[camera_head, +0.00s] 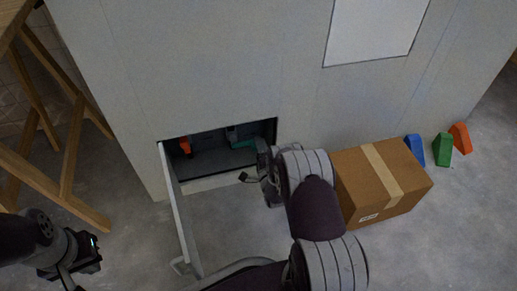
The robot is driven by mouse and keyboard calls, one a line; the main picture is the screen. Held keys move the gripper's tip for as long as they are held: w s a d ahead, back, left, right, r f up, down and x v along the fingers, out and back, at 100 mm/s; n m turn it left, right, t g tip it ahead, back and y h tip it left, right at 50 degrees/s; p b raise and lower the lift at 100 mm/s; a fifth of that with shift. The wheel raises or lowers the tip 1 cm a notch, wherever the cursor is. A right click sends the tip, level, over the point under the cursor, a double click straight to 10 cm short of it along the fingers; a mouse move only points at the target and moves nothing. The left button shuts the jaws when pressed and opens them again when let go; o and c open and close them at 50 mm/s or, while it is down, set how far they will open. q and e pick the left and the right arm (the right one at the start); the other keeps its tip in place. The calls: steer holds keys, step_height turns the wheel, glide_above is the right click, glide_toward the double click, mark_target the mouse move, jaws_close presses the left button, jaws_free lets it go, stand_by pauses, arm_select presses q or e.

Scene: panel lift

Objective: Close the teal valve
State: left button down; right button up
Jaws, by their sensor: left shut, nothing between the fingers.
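The teal valve (241,141) sits inside a low opening in the grey wall, near the right side of that recess. It is small and dark here, so its handle position is hard to tell. My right gripper (252,177) is just in front of the opening's right edge, below and right of the valve, and appears apart from it. Its finger gap is not clear. My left gripper (68,277) is at the lower left, shut and empty, far from the opening and partly cut off by the frame.
An open panel door (179,215) stands out from the opening's left edge. A cardboard box (367,186) is right of my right arm. Blue (415,149), green (442,150) and orange (460,137) wedges stand beyond it. A wooden trestle (65,160) is at left.

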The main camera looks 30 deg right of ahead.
steer(key=p+v, duration=0.6)
steer(key=v, duration=0.6)
steer(key=shift+s, duration=0.35)
steer(key=shift+f, duration=0.1)
